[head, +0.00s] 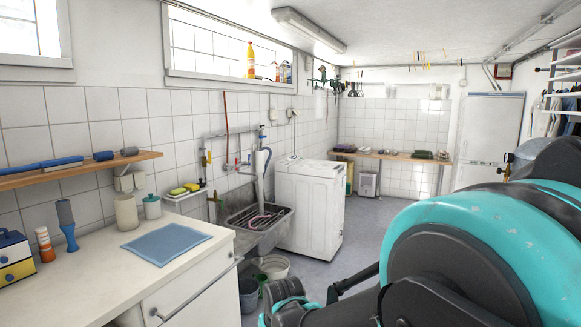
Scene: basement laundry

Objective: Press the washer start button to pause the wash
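The washer (309,210) is a white top-loading machine standing in the middle of the head view, just right of the sink. Its top (303,165) has a raised panel at the back, too small to make out a start button or any lights. My teal and black arm fills the lower right and is well in front of the washer, not touching it.
A grey sink (262,236) with hoses stands left of the washer, with buckets (271,266) on the floor before it. Grey floor (368,228) is clear right of the washer.

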